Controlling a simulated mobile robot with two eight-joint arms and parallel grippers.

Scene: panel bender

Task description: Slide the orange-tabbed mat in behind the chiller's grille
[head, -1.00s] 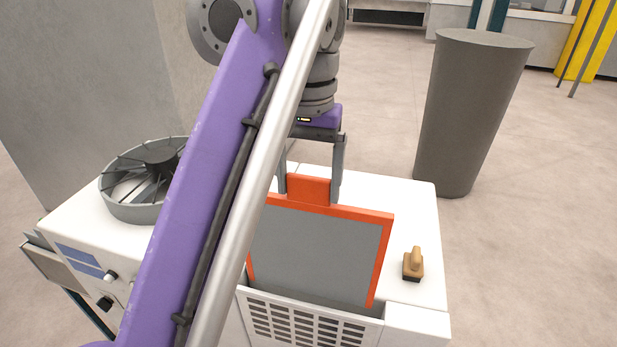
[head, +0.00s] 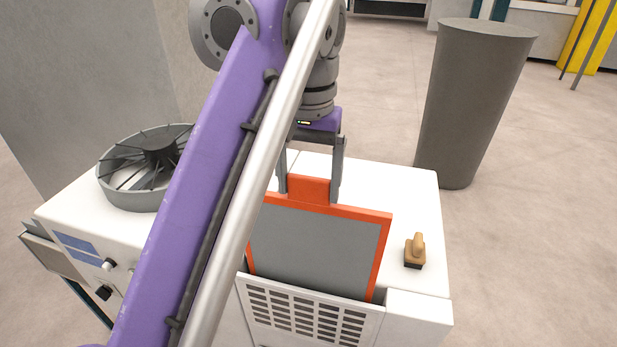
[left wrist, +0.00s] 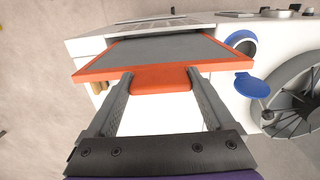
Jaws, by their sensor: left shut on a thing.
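The mat (head: 315,248) is a grey panel in an orange frame with an orange tab (head: 309,189) on top. My left gripper (head: 309,198) is shut on the tab, one finger at each side of it. The mat stands nearly upright with its lower edge hidden behind the top of the grille (head: 305,317) on the white chiller (head: 418,315). How deep it sits cannot be seen. In the left wrist view the tab (left wrist: 161,79) lies between the fingers and the mat (left wrist: 160,48) extends away from them. My right gripper is not in view.
A wooden-handled brush (head: 415,252) lies on the chiller top at right. A round fan (head: 148,170) sits at left, partly behind my arm. A blue object (left wrist: 252,88) shows in the left wrist view. A tall grey bin (head: 470,105) stands behind the chiller.

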